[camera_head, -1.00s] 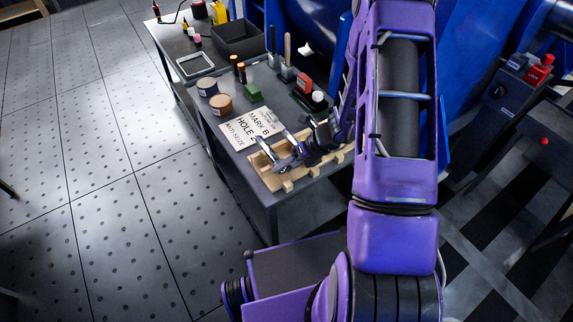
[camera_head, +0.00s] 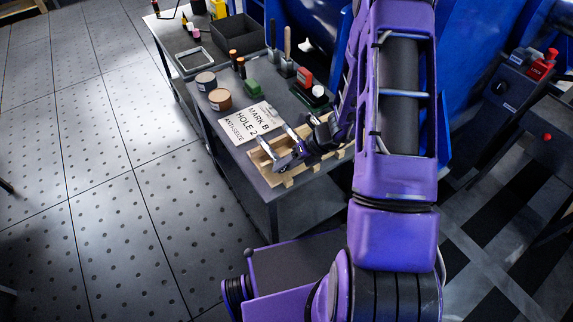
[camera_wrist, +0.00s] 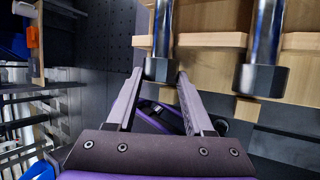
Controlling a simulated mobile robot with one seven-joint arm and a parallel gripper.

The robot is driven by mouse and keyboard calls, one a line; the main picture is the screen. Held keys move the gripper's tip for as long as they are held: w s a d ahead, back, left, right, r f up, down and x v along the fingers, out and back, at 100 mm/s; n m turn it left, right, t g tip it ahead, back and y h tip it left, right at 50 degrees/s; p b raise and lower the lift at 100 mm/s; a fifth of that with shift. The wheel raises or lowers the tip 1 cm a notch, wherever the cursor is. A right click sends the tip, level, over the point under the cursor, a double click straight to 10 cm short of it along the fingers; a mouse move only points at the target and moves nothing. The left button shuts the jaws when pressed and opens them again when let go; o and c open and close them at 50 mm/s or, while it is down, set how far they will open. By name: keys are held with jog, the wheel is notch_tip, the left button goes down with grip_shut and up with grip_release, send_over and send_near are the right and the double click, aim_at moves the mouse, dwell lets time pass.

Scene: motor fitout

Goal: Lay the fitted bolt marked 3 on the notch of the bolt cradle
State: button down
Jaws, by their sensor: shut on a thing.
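The pale wooden bolt cradle (camera_head: 263,172) lies on the near end of the grey bench. In the wrist view its notched wooden rails (camera_wrist: 215,41) run across the top. My gripper (camera_wrist: 160,76) is shut on a bolt (camera_wrist: 158,66), with the fingers on either side of its dark head; the bright shank extends away over the cradle rail. Whether it rests fully in a notch I cannot tell. A second bolt (camera_wrist: 262,75) lies across the cradle to the right, apart from the fingers. No number shows on either bolt. In the head view my gripper (camera_head: 284,162) is over the cradle, partly hidden by my arm.
A white card (camera_head: 250,129) reading "MARK B HOLE 2 ANTI-SEIZE" lies beside the cradle. Floor left of the bench is open.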

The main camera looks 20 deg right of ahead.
jog(key=shift+f, duration=0.15)
jog(key=shift+c, duration=1.4)
grip_release()
jog(key=shift+o, duration=0.4)
jog(key=shift+f, duration=0.1)
